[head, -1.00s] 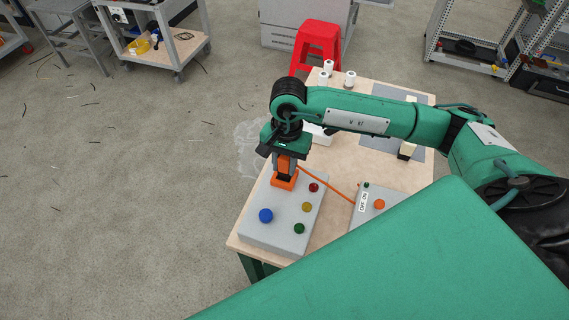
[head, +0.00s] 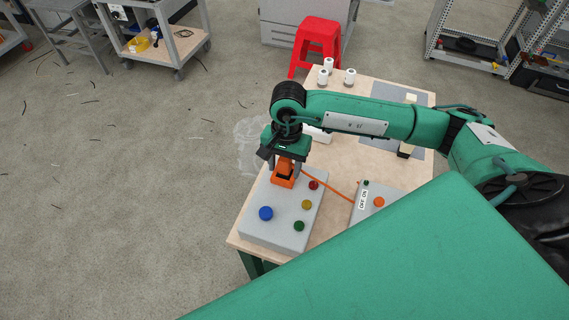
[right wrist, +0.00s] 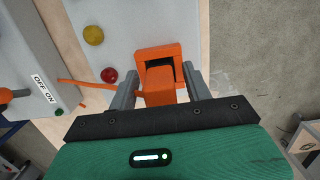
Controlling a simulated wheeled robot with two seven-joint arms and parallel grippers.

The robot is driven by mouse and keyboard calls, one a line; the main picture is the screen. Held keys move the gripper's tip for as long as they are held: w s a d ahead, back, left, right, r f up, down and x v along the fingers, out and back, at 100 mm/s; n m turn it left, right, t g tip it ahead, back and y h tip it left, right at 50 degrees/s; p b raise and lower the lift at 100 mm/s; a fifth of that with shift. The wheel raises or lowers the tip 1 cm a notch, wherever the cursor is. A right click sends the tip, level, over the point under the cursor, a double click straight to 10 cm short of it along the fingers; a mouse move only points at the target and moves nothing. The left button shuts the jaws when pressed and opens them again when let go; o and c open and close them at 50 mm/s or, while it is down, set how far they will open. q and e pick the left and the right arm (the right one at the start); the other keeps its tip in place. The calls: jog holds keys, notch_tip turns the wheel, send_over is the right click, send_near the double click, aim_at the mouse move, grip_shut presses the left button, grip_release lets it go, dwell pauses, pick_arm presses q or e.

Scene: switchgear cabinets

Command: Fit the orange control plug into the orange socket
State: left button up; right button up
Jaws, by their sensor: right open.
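The orange control plug (right wrist: 160,84) stands between the fingers of my right gripper (right wrist: 160,74) in the right wrist view. The gripper is open, with a finger spread on each side of the plug. The orange socket (right wrist: 147,53) is a square frame on the grey box; a dark gap shows between its rim and the plug. The plug stands at the socket's opening, but how deep it sits cannot be told. In the head view, my right gripper (head: 284,170) is directly over the orange socket (head: 281,182). My left gripper is not in view.
The grey box (head: 257,231) has blue, yellow, red and green buttons. An orange cable (head: 330,185) runs right to a smaller box (head: 364,212) labelled OFF ON. White rolls (head: 349,76) stand at the table's back. A red stool (head: 317,43) is behind the table.

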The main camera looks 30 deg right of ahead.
jog(key=shift+w+r+b, duration=0.1)
jog(key=shift+r+b, duration=0.3)
jog(key=shift+r, duration=0.05)
jog(key=r+b, duration=0.1)
jog(key=r, duration=0.2)
jog(key=r+b, duration=0.1)
jog(key=r, duration=0.2)
jog(key=d+r+b, duration=0.1)
jog(key=r, duration=0.3)
jog(key=shift+w, duration=0.4)
jog(key=shift+r, duration=0.6)
